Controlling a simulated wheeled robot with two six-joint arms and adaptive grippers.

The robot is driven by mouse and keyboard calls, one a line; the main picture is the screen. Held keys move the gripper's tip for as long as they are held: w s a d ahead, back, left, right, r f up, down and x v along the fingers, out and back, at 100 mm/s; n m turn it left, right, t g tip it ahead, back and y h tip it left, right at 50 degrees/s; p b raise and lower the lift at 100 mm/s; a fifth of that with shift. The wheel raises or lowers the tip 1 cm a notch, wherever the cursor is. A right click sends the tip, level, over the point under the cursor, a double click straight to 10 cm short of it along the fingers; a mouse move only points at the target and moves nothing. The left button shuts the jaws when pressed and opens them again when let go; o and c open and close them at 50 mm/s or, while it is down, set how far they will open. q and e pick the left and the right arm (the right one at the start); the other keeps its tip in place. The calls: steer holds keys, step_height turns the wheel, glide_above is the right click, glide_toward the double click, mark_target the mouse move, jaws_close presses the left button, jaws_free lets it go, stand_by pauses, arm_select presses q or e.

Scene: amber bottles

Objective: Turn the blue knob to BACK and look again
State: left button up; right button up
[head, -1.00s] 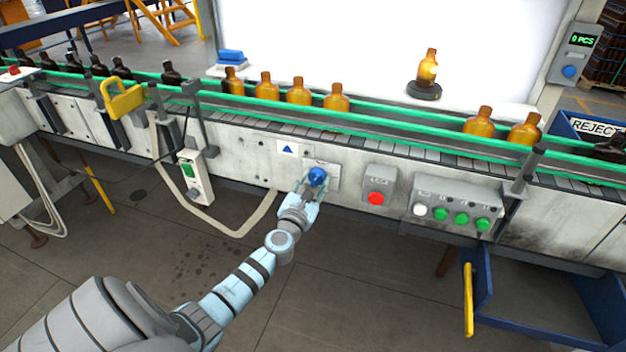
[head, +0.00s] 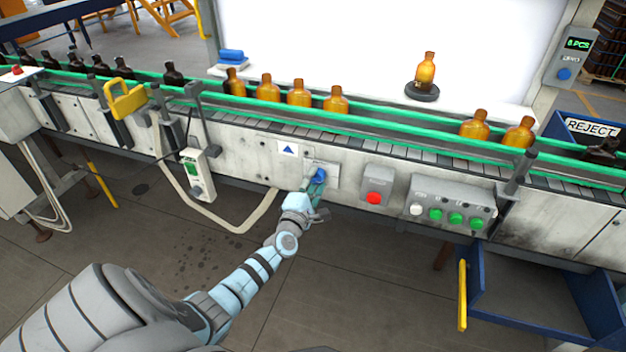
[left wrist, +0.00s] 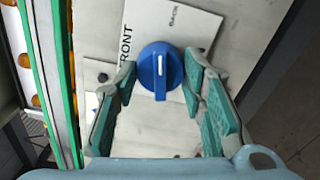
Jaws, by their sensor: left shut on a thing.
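The blue knob (head: 319,174) sits on a plate on the front panel of the conveyor. In the left wrist view the knob (left wrist: 160,70) has a white pointer line standing upright in the picture. The word FRONT is printed to its left, and smaller lettering that looks like BACK is at its upper right. My left gripper (head: 317,184) is shut on the knob, with one finger on each side in the left wrist view (left wrist: 160,78). An amber bottle (head: 426,72) stands on a dark round disc (head: 422,92) before the bright white panel. My right gripper is out of view.
A red button (head: 374,198) and a box of white and green buttons (head: 450,212) are right of the knob. Amber and dark bottles line the conveyor between green rails. A blue REJECT bin (head: 590,128) is at the right. A hose hangs left of the knob.

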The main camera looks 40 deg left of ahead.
arm_select(q)
steer(key=shift+f+m+p, duration=0.1)
steer(key=shift+m+p, duration=0.3)
steer(key=shift+m, duration=1.1)
steer(key=o, duration=1.2)
steer(key=v, duration=1.2)
